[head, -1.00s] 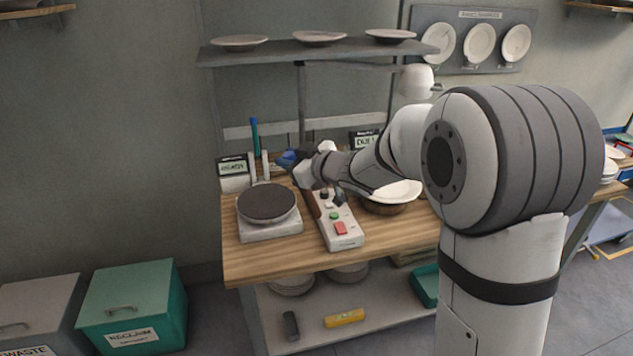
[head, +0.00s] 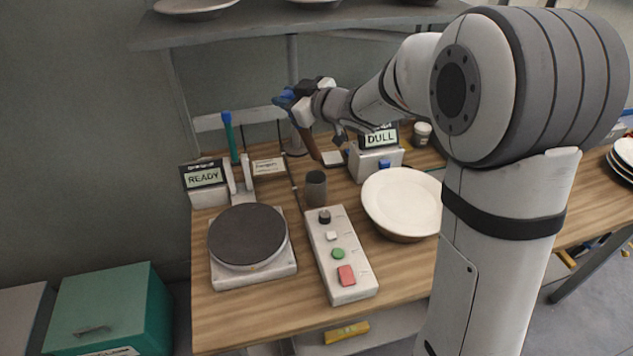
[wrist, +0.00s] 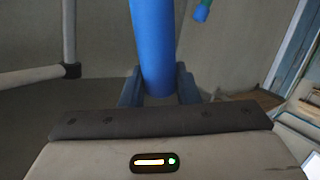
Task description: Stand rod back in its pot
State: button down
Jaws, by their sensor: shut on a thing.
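My gripper (head: 296,106) is shut on a rod, high above the back of the bench. In the wrist view the rod (wrist: 152,45) is a thick blue cylinder between the two fingers. In the head view its brown lower part (head: 310,143) hangs below the gripper, slightly tilted, with the lower end towards the right. A small dark grey pot (head: 316,190) stands upright on the bench, below and in front of the rod's lower end. The rod appears outside the pot. The pot's inside is hard to make out.
A hotplate (head: 248,236) with a READY display (head: 204,177) is at left. A button panel (head: 341,262) lies in front of the pot. A white bowl (head: 403,200) and a DULL display box (head: 377,160) are at right. A teal-handled tool (head: 230,137) stands behind.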

jog(key=shift+w+a+f, duration=0.1)
jog(key=shift+w+f, duration=0.1)
jog(key=shift+w, duration=0.05)
notch_tip(320, 180, down, 9)
jog(key=shift+f, duration=0.2)
